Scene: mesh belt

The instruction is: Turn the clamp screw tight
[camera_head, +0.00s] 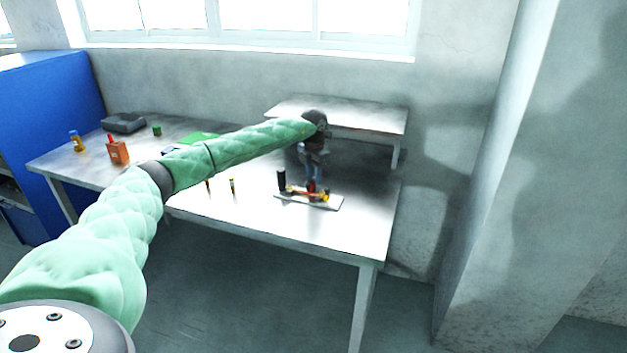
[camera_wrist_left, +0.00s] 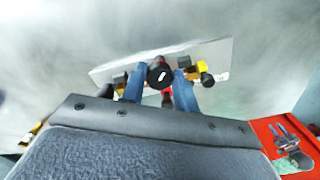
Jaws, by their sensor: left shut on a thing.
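My left gripper (camera_head: 313,183) points down over a pale plate (camera_head: 333,204) on the table. Red, orange and yellow clamp parts (camera_head: 299,192) sit on this plate, with an upright black cylinder (camera_head: 281,180) at its left end. In the left wrist view, the blue fingers of my left gripper (camera_wrist_left: 159,82) are shut on a round black knob (camera_wrist_left: 159,74) with a white mark on top, which looks like the clamp screw's head. The plate (camera_wrist_left: 104,73) shows behind the knob, tilted in the picture. The fingers hide part of the clamp. My right gripper is not in view.
An orange-red container (camera_head: 118,151), a yellow-and-blue bottle (camera_head: 76,141), a green can (camera_head: 157,129) and a dark tray (camera_head: 123,123) stand at the left. A raised shelf (camera_head: 375,117) is behind the plate. The table's front right corner is clear.

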